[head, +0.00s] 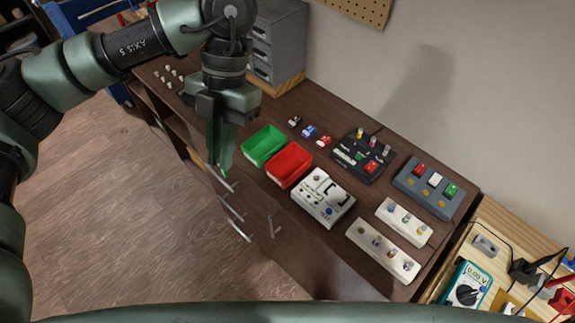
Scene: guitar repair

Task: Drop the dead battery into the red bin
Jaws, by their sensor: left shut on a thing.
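The red bin (277,178) is an open tray on the dark brown bench, just right of the green bin (252,157). Its inside looks empty from here. My left gripper (221,168) points down at the bench's front edge, left of the green bin and apart from both bins. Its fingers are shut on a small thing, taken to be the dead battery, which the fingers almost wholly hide. My right gripper is out of view.
Small coloured parts (310,132) lie behind the bins. A white tester (323,198) stands close right of the red bin. A dark tray (362,156), a grey block (428,187) and white strips (383,250) fill the right. Grey drawers (277,45) stand behind.

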